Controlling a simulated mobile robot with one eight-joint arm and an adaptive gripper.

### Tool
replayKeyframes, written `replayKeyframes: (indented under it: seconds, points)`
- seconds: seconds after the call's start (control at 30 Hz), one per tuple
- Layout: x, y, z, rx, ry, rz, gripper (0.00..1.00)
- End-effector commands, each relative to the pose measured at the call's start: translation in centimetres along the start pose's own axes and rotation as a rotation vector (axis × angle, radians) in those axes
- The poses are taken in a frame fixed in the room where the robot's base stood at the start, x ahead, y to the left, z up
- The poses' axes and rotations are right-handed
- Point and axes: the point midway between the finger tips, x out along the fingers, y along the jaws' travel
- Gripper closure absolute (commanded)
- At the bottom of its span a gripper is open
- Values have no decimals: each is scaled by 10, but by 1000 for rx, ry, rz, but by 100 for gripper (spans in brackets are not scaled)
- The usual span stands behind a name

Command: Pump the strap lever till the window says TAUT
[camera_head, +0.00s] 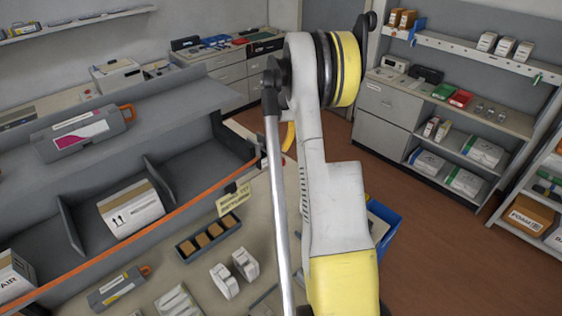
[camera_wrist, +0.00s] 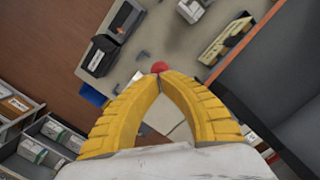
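My gripper (camera_wrist: 160,76) shows in the wrist view as two yellow ribbed fingers that curve in until their tips meet. A round red knob (camera_wrist: 159,67) shows just past the fingertips, above the grey bench top. It may be the end of the strap lever; the lever's arm is not clear. I cannot tell whether the fingertips touch the knob. In the head view my arm hides most of the gripper; a yellow finger (camera_head: 290,135) shows left of the arm, with a small red spot (camera_head: 284,161) below it. No window reading TAUT is legible in either view.
A bench (camera_head: 190,270) holds a divided tray (camera_head: 187,248) of brown blocks, white rolls (camera_head: 245,264) and a yellow card (camera_head: 233,199). A grey shelf unit (camera_head: 80,240) with an orange edge stands left. A blue bin (camera_head: 385,222) is right of my arm. Open brown floor lies right.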

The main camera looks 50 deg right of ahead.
Motion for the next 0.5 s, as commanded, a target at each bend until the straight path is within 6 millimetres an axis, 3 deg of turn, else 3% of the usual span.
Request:
replayKeyframes:
  seconds: [0.2, 0.5]
  points:
    - [23, 0, 0, 0, 0, 0, 100]
    - [28, 0, 0, 0, 0, 0, 100]
